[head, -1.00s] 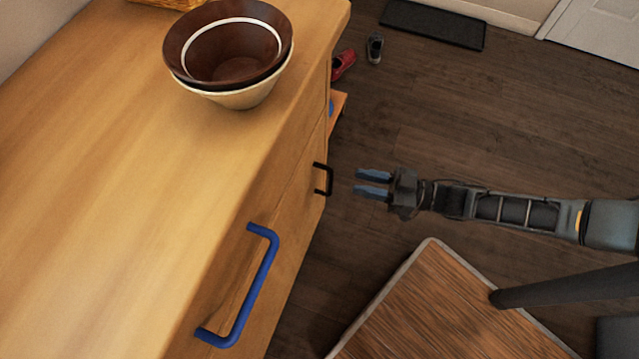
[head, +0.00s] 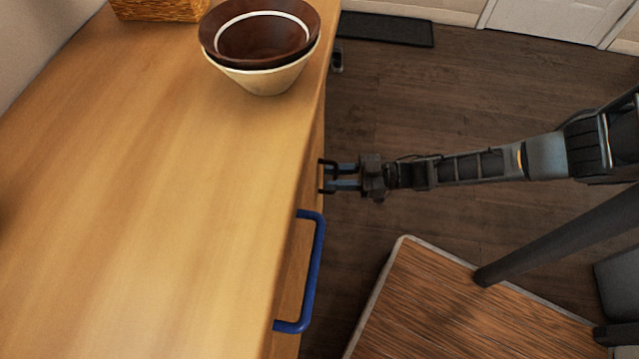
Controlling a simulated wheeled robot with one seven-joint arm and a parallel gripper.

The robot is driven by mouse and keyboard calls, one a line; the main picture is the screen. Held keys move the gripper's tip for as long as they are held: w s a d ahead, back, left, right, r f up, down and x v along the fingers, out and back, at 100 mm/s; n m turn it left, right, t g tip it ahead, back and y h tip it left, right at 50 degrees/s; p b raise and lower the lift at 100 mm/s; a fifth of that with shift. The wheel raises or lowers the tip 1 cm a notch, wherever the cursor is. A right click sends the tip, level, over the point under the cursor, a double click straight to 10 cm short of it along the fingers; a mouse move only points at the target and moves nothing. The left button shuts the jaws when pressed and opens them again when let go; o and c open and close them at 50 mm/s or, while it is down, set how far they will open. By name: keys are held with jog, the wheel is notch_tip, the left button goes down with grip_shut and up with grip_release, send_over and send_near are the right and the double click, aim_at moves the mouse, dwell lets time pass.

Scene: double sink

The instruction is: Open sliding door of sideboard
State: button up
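The wooden sideboard (head: 150,190) fills the left of the head view, seen from above. Its front face shows only as a narrow strip. Which panel is the sliding door cannot be told from here.
Stacked bowls (head: 262,45) and a wicker basket (head: 160,8) stand on the sideboard top. A small wooden table (head: 455,305) is at lower right, below my arm.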

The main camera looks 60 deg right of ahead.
jog(key=shift+w, duration=0.15)
jog(key=shift+c, duration=0.3)
jog(key=shift+a, duration=0.1)
grip_shut()
